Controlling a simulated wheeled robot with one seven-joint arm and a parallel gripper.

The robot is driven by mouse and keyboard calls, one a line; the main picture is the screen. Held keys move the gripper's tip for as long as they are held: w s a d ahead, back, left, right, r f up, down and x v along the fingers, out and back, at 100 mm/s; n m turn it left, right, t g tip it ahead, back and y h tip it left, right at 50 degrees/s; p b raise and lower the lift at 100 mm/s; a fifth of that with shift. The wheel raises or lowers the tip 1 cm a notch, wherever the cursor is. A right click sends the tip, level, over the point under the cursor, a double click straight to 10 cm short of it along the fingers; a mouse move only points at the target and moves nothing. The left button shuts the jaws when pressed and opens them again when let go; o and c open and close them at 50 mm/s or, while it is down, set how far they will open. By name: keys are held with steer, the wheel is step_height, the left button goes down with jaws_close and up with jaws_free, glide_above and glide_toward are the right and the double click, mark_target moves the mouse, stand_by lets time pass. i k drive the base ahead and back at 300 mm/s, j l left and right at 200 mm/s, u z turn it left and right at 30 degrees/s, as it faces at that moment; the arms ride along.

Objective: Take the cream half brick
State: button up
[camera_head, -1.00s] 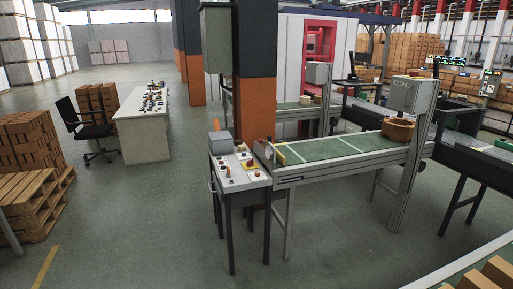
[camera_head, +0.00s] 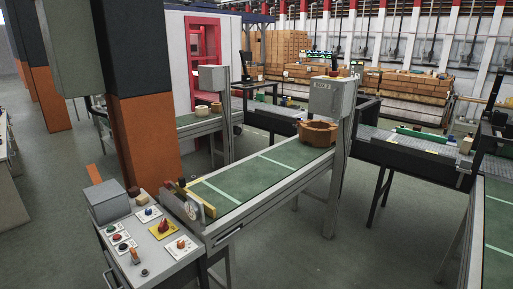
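A small cream block (camera_head: 466,146), possibly the cream half brick, is at the far right on or beside the dark roller conveyor. It is too small to tell its exact shape. Two other small cream pieces, a left one (camera_head: 201,111) and a right one (camera_head: 217,107), sit on the farther green belt (camera_head: 190,120); they look rounded. My gripper is not in view.
A green-belt conveyor (camera_head: 262,178) crosses the middle, with a large brown ring-like piece (camera_head: 318,133) at its far end. A control desk (camera_head: 150,238) stands at its near end. An orange and dark column (camera_head: 145,130) rises behind the desk. Grey floor is free at lower right.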

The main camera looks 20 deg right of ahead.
mark_target(467, 143)
steer(key=i+l+z, duration=0.35)
steer(key=z, duration=0.15)
steer(key=i+l+z, duration=0.1)
steer(key=i+z, duration=0.35)
steer(key=i, duration=0.2)
steer(key=i+z, duration=0.5)
steer(key=i+j+z, duration=0.25)
steer(key=i+z, duration=0.25)
steer(key=i+l, duration=0.1)
steer(key=i, duration=0.6)
steer(key=i+l, duration=0.1)
steer(key=i, duration=0.65)
steer(key=i+l+u, duration=0.1)
steer(key=i, duration=0.6)
steer(key=i+l, duration=0.15)
steer(key=i, duration=0.55)
steer(key=i+l+u, duration=0.2)
steer(key=i, duration=0.35)
steer(key=i+l+u, duration=0.2)
steer(key=i+l, duration=0.25)
steer(key=i, duration=0.05)
